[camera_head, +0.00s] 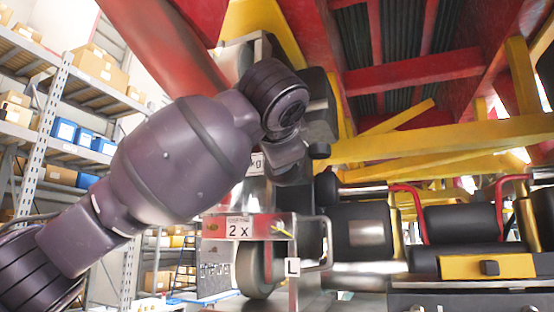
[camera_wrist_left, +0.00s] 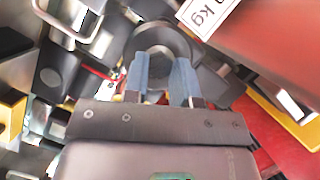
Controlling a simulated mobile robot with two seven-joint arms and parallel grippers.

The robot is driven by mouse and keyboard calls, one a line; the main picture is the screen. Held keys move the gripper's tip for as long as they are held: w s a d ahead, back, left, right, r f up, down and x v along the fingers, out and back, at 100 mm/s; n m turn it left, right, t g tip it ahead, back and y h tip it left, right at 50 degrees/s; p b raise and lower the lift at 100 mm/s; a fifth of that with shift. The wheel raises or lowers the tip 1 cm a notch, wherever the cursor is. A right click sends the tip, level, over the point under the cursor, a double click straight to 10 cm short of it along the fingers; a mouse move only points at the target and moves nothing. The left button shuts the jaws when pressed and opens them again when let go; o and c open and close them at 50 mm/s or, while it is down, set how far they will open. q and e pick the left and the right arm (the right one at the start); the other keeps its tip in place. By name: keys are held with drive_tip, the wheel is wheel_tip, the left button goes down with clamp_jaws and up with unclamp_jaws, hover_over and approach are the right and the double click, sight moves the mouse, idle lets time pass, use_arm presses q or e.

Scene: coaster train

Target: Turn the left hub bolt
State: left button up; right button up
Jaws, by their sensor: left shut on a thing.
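In the left wrist view, the two blue fingers of my left gripper (camera_wrist_left: 160,72) are on either side of a dark round part, the left hub bolt (camera_wrist_left: 162,42). The gripper is shut on it, though the exact contact is hard to make out. In the head view my left arm reaches up from the lower left. Its wrist and gripper body (camera_head: 287,160) are in front of the train's metal column, and the arm hides the fingertips and the bolt. My right gripper is in neither view.
Yellow beams (camera_head: 440,142) and black seats (camera_head: 460,232) are at the right. Shelves with boxes (camera_head: 100,66) stand behind at the left.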

use_arm(q)
drive_tip(key=shift+w+f+m+t+h+b, duration=0.15)
drive_tip(key=shift+m+t+h, duration=0.6)
drive_tip(key=shift+m, duration=2.2)
drive_tip(key=shift+s+f+m+t+h+b, duration=0.2)
drive_tip(key=shift+m+t, duration=0.85)
drive_tip(key=shift+m, duration=1.95)
drive_tip(key=shift+w+f+m+t+h+p, duration=0.15)
drive_tip(key=shift+m+t+h, duration=0.65)
drive_tip(key=shift+m, duration=2.15)
drive_tip(key=shift+f+m, duration=0.1)
drive_tip(key=shift+m, duration=0.2)
drive_tip(key=o, duration=0.9)
drive_tip(key=shift+a, duration=0.1)
